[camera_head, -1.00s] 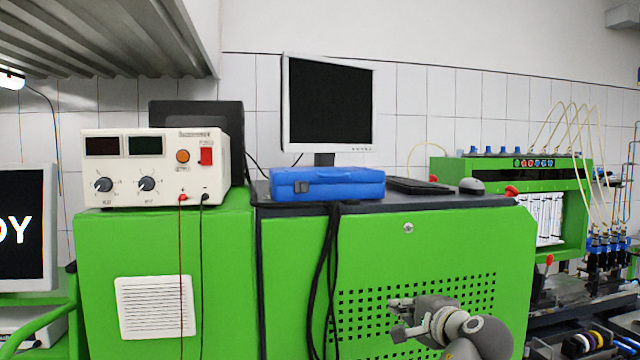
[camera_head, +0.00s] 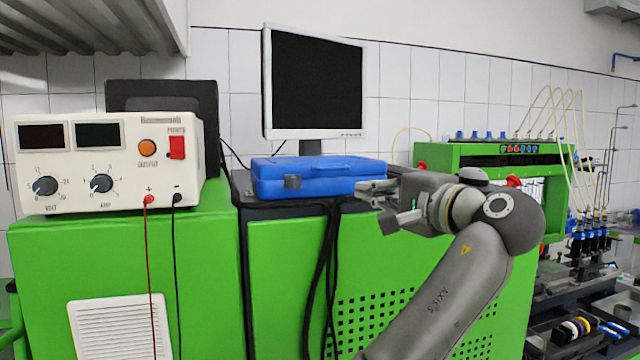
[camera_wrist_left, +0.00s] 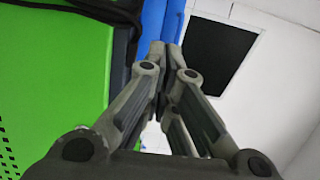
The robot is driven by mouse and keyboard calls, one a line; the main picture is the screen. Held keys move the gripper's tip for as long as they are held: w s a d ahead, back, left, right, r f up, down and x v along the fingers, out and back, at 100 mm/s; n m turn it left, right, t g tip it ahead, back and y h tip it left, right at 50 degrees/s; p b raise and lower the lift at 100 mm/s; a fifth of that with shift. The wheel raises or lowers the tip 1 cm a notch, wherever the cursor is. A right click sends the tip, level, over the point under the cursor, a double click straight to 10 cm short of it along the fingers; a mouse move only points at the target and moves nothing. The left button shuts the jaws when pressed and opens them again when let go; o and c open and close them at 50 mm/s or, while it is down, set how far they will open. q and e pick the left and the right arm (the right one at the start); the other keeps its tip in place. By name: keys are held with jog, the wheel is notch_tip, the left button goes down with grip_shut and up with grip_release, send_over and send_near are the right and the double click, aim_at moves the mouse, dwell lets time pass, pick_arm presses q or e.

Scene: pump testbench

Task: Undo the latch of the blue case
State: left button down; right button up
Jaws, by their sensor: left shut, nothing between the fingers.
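The blue case (camera_head: 325,172) lies flat and closed on the dark top of the green cabinet, in front of the monitor. Its grey latch (camera_head: 292,182) is on the front face, towards the left end. My left gripper (camera_head: 362,189) is shut and empty, its fingertips by the case's right front end; I cannot tell whether they touch it. In the left wrist view the shut fingertips (camera_wrist_left: 163,49) point at the blue case (camera_wrist_left: 153,22), of which only a strip shows. The latch cannot be made out there. My right gripper is not in view.
A white power supply (camera_head: 112,160) with a red and a black lead stands left of the case. The monitor (camera_head: 314,85) stands behind it. Black cables (camera_head: 325,250) hang down the green cabinet's front (camera_head: 275,300). A green test bench with tubes (camera_head: 470,155) is at the right.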

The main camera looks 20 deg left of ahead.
aim_at(307, 182)
pick_arm(q)
jog(key=p+x, duration=0.3)
jog(key=x, duration=0.2)
jog(key=p+x, duration=0.3)
jog(key=x, duration=0.3)
jog(key=shift+s+a, duration=0.15)
jog(key=shift+a, duration=0.2)
jog(key=shift+s+a+p, duration=0.9)
jog(key=shift+a, duration=0.1)
jog(key=shift+s+a+f, duration=0.1)
jog(key=shift+s+a, duration=0.05)
jog(key=shift+a, duration=0.1)
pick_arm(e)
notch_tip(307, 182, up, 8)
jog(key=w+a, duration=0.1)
